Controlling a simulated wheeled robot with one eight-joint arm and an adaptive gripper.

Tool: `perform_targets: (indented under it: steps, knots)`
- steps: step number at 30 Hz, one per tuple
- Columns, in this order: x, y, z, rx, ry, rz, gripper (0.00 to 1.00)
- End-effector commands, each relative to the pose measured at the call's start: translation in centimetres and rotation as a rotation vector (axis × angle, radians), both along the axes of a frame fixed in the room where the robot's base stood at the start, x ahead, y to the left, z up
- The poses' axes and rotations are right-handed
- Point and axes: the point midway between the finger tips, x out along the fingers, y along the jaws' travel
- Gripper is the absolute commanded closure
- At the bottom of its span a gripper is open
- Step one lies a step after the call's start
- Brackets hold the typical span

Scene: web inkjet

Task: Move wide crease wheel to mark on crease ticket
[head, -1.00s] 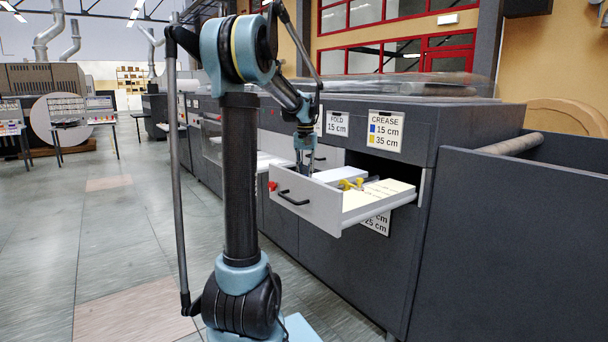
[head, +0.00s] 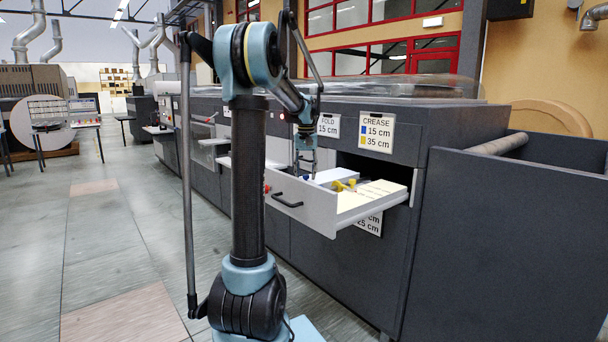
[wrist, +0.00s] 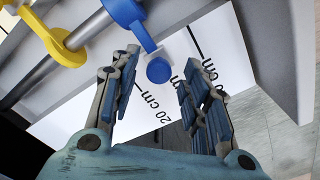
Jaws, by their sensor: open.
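The crease ticket (head: 376,132) on the dark machine front pairs a blue square with 15 cm and a yellow square with 35 cm. In the wrist view, a blue wheel (wrist: 127,12) and a yellow wheel (wrist: 62,46) ring a grey rod (wrist: 88,42). Which is the wide crease wheel, I cannot tell. The blue wheel's arm reaches toward a round blue knob (wrist: 158,70) above a white scale (wrist: 222,50); one mark reads 20 cm. My gripper (wrist: 158,82) is open, its fingers either side of the knob's line, with no visible contact. It also shows over the drawer (head: 304,168).
The pulled-out drawer (head: 318,212) has a grey front with a black handle (head: 287,201). A fold ticket (head: 328,125) hangs left of the crease ticket. A dark bin (head: 510,230) stands to the right. Open floor (head: 110,240) lies left.

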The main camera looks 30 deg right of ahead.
Motion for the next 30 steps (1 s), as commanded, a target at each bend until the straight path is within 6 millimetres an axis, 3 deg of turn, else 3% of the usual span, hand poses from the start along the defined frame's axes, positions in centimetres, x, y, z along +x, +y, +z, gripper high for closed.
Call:
perform_targets:
  steps: [8, 21, 30]
  knots:
    - [0.0, 0.0, 1.7, 0.0, 0.001, 0.0, 0.57]
    - [0.1, 0.0, 9.4, 0.0, 0.001, 0.0, 0.57]
    - [0.2, 0.0, 11.8, 0.0, 0.001, 0.0, 0.57]
